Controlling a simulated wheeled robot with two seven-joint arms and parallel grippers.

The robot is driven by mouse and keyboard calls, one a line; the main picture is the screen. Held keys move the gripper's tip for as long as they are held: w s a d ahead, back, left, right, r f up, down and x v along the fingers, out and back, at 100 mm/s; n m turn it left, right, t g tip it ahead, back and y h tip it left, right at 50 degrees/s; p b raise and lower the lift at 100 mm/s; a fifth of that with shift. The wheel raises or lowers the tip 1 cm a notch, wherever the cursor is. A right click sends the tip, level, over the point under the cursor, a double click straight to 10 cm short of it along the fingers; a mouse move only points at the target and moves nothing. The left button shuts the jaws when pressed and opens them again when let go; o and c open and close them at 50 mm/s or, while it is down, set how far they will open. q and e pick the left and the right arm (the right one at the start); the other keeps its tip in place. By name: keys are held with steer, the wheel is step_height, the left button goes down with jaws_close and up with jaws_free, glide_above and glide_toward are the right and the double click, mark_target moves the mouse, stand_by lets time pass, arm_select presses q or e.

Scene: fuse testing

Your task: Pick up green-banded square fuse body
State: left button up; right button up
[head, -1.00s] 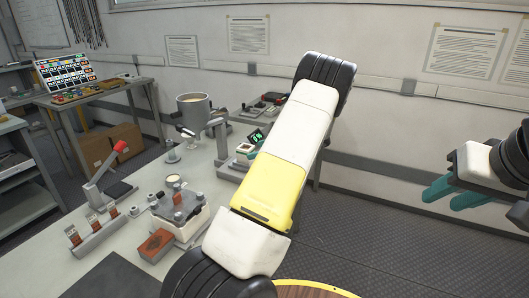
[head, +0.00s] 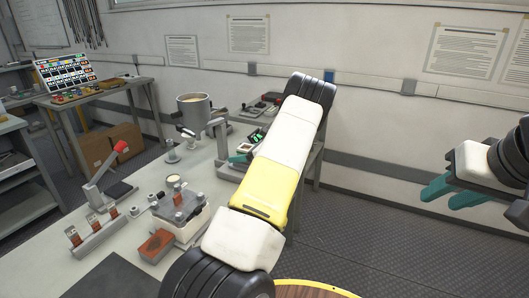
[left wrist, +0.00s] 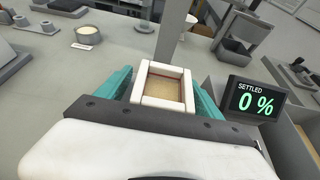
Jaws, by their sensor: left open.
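In the left wrist view a square white-walled body (left wrist: 146,103), open at the top with a sandy-coloured inside, sits between the teal fingers of my left gripper (left wrist: 162,98). The fingers are open, one on each side of it. I cannot tell whether they touch it. No green band shows on its visible faces. In the head view my left gripper (head: 243,156) shows only partly, beside the small display on the bench; my own arm hides much of it. My right gripper (head: 452,193) is at the right, open and empty, away from the bench.
A display (left wrist: 256,101) reading "SETTLED 0 %" stands close to the right of my left fingers. A metal pot (head: 194,106), a red-handled lever press (head: 104,178), a clamp fixture (head: 181,207) and a brown block (head: 155,244) stand on the bench. The floor at right is clear.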

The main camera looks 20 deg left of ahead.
mark_target(242, 145)
arm_select(q)
jaws_close()
steer(key=shift+r, duration=0.2)
stand_by(0.4)
steer(key=shift+r, duration=1.55)
steer(key=s+d+r, duration=0.1)
steer(key=s+d, duration=0.7)
steer(key=s, duration=0.5)
steer(key=shift+d+r, duration=0.25)
steer(key=shift+d, duration=0.15)
steer(key=shift+s, duration=0.15)
